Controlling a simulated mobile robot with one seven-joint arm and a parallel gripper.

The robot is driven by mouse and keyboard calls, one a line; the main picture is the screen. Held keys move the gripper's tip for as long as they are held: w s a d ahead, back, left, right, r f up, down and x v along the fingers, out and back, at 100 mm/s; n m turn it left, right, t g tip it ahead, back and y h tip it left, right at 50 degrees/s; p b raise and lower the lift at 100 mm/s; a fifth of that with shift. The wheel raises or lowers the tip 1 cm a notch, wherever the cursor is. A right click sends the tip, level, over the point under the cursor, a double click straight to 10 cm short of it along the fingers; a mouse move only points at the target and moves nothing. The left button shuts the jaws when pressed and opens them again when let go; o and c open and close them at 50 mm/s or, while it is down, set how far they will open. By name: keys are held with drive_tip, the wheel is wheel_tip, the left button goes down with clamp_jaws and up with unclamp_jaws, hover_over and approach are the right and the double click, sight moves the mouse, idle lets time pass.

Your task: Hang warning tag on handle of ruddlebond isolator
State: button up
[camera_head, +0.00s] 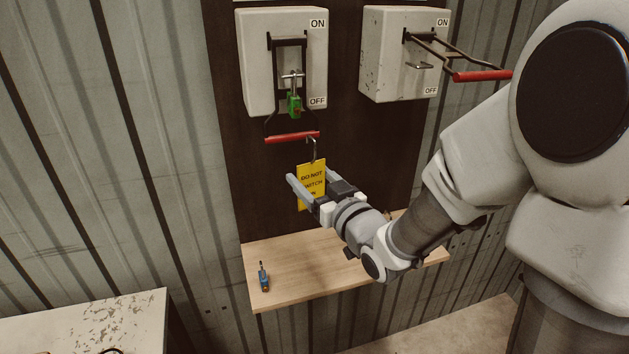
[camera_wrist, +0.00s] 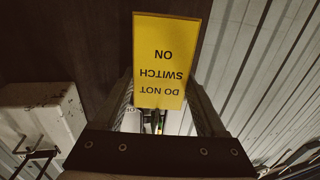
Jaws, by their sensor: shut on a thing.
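The yellow warning tag (camera_head: 311,186), reading "DO NOT SWITCH ON", is held upright in my gripper (camera_head: 314,181), which is shut on it. The wrist view shows the tag (camera_wrist: 168,55) upside down between the fingers (camera_wrist: 163,102). Its wire hook (camera_head: 315,150) rises to the right end of the left isolator's red handle (camera_head: 290,138). I cannot tell whether the hook is over the bar or in front of it. The left isolator (camera_head: 257,60) has its handle down at OFF and a green padlock (camera_head: 295,106) on it. No name is readable on either isolator.
The right isolator (camera_head: 395,65) has its red-gripped handle (camera_head: 482,75) sticking outward, close to my arm. A wooden shelf (camera_head: 300,285) lies below, with a small blue padlock-like object (camera_head: 264,279) at its left. A worn white bench top (camera_head: 110,320) stands at lower left.

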drive_tip(key=w+a+f, duration=0.1)
drive_tip(key=w+a, duration=0.1)
drive_tip(key=w, duration=0.5)
drive_tip(key=shift+w+a+f, duration=0.15)
drive_tip(key=shift+w+f, duration=0.15)
drive_tip(key=shift+w, duration=0.1)
idle(0.3)
drive_tip(key=o, duration=1.3)
drive_tip(key=shift+c, duration=0.2)
drive_tip(key=shift+s, duration=0.15)
